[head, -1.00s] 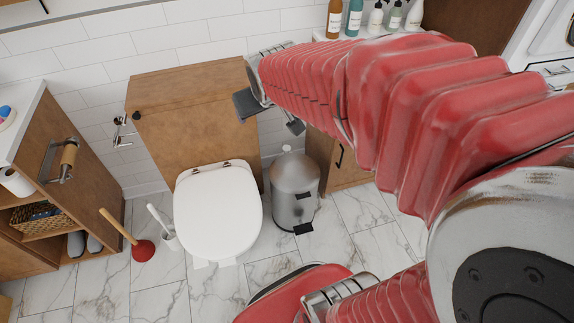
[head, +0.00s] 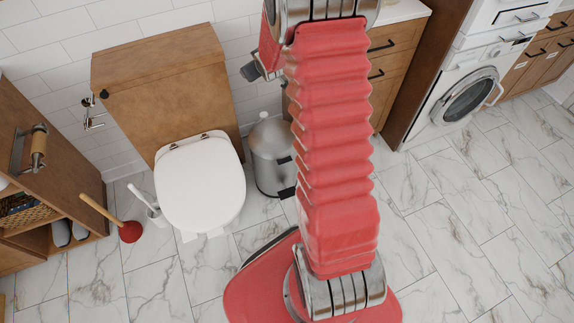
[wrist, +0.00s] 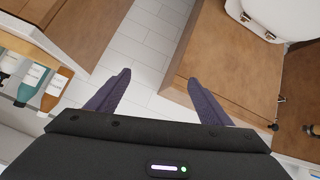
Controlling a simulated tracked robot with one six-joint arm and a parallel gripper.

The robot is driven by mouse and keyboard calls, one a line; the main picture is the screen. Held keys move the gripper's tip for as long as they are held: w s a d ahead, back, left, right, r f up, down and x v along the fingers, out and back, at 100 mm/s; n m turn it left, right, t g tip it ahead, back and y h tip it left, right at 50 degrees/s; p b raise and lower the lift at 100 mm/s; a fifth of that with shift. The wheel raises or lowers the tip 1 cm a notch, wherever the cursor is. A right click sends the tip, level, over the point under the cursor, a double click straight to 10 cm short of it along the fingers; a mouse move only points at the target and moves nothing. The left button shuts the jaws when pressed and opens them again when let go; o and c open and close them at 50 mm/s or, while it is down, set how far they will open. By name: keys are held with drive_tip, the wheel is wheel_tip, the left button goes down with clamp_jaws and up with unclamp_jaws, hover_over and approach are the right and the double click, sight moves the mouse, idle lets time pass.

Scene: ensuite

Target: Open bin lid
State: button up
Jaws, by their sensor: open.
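The bin (head: 268,150) is a silver metal pedal bin with a rounded lid and a dark pedal low at its front. It stands upright on the floor right of the toilet in the head view, its lid closed and its right edge partly hidden by my arm. My gripper (wrist: 158,78) is open and empty in the wrist view, with white wall tiles showing between its dark fingers. In the head view only a dark part of it shows beside my arm, above the bin and apart from it. The bin is not in the wrist view.
The white toilet (head: 202,185) with its wooden cistern box (head: 165,85) stands left of the bin. A plunger (head: 130,231) and toilet brush (head: 155,212) are further left. Wooden drawers (head: 385,70) and a washing machine (head: 465,95) are right. The marble floor in front is clear.

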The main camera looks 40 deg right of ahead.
drive_tip(key=s+d+f+t, duration=0.1)
drive_tip(key=d+f, duration=0.2)
drive_tip(key=f, duration=0.7)
drive_tip(key=s+d+f+t, duration=0.1)
drive_tip(key=d+f, duration=0.3)
drive_tip(key=f, duration=0.5)
drive_tip(key=s+d+f+t, duration=0.1)
drive_tip(key=d+f, duration=0.2)
drive_tip(key=f, duration=0.7)
drive_tip(key=s+a+f+m+t, duration=0.1)
drive_tip(key=s+a+f, duration=0.2)
drive_tip(key=s+f, duration=0.4)
drive_tip(key=s+a+f+m+t+h, duration=0.1)
drive_tip(key=s+a+f+t, duration=0.1)
drive_tip(key=s+f, duration=0.4)
drive_tip(key=s+a+f+m+t, duration=0.1)
drive_tip(key=s+a+f, duration=0.4)
drive_tip(key=s+f, duration=0.2)
drive_tip(key=shift+s+f, duration=0.3)
drive_tip(key=shift+s, duration=0.95)
drive_tip(key=shift+a, duration=0.1)
